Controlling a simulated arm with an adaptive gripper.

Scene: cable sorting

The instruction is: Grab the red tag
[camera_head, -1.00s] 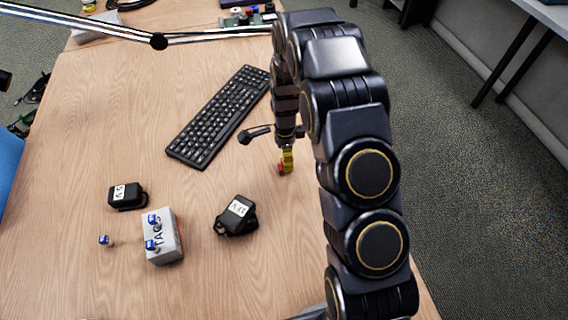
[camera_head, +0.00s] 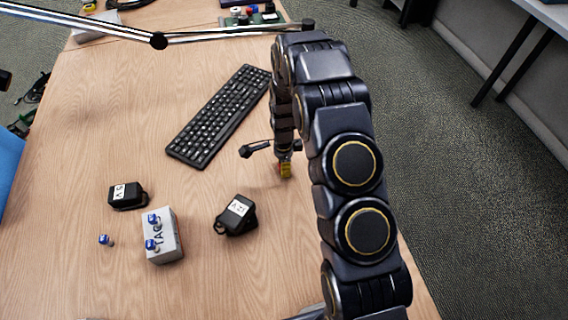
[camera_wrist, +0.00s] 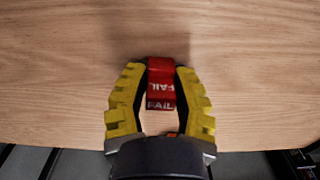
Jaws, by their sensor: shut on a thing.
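The red tag (camera_wrist: 161,82) is between the yellow fingertips of my gripper (camera_wrist: 160,70) in the wrist view. It is marked FAIL twice in white letters. My gripper is shut on it, with a finger against each side. In the head view my gripper (camera_head: 285,170) points down at the table, right of the keyboard's near end. The tag is mostly hidden by the fingers there.
A black keyboard (camera_head: 220,117) lies left of my gripper. Two black adapters (camera_head: 127,196) (camera_head: 237,215) and a grey TAGS box (camera_head: 165,243) with blue tags stand nearer. A loose blue tag (camera_head: 104,240) lies left of the box. Open wood surrounds my gripper.

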